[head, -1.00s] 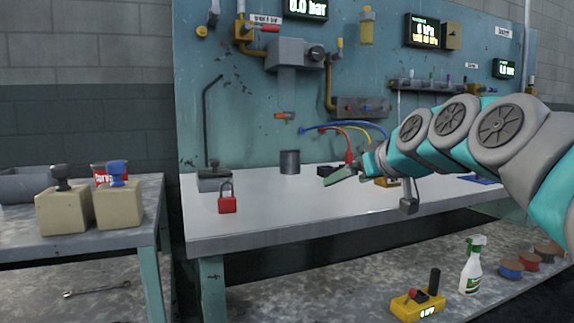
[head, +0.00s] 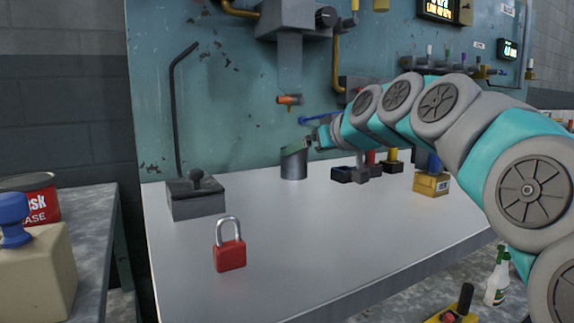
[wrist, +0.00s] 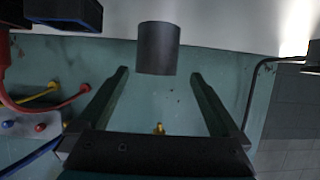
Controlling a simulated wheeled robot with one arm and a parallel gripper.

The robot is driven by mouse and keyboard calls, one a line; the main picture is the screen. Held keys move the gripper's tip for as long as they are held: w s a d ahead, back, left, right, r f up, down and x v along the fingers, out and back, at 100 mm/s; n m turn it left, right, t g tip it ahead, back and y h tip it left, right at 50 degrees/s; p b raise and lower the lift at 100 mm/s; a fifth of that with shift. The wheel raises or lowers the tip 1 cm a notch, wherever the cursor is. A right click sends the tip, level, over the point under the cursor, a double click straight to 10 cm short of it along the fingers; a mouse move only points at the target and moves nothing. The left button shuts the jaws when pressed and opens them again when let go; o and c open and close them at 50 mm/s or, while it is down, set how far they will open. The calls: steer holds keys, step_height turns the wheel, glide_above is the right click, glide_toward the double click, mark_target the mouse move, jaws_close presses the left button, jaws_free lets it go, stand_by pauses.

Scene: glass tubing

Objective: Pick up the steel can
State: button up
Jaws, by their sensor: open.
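The steel can (head: 293,165) is a plain grey cylinder standing upright on the workbench near the back panel. In the wrist view the can (wrist: 158,45) looks dark and sits between the lines of the two fingers, mostly beyond their tips. My gripper (head: 305,144) is at the can's upper part in the head view, and a finger seems to cover part of its top edge. The wrist view shows my gripper (wrist: 158,73) open, with a gap on each side of the can. Whether anything touches the can is hard to tell.
A red padlock (head: 230,253) and a grey block with a lever (head: 196,197) stand left on the bench. Dark blocks (head: 343,174) and a yellow box (head: 431,184) are right of the can. The bench (head: 330,235) is clear in front.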

steer(key=shift+w+r+x, duration=0.1)
steer(key=shift+r+x, duration=0.05)
steer(key=shift+x, duration=1.6)
steer(key=shift+w+r+x, duration=0.1)
steer(key=shift+r+x, duration=0.05)
steer(key=shift+x, duration=1.65)
steer(key=shift+d, duration=0.15)
steer(key=shift+c, duration=0.2)
steer(key=c, duration=1.5)
steer(key=shift+o, duration=0.2)
steer(key=shift+r, duration=0.1)
steer(key=shift+r, duration=0.1)
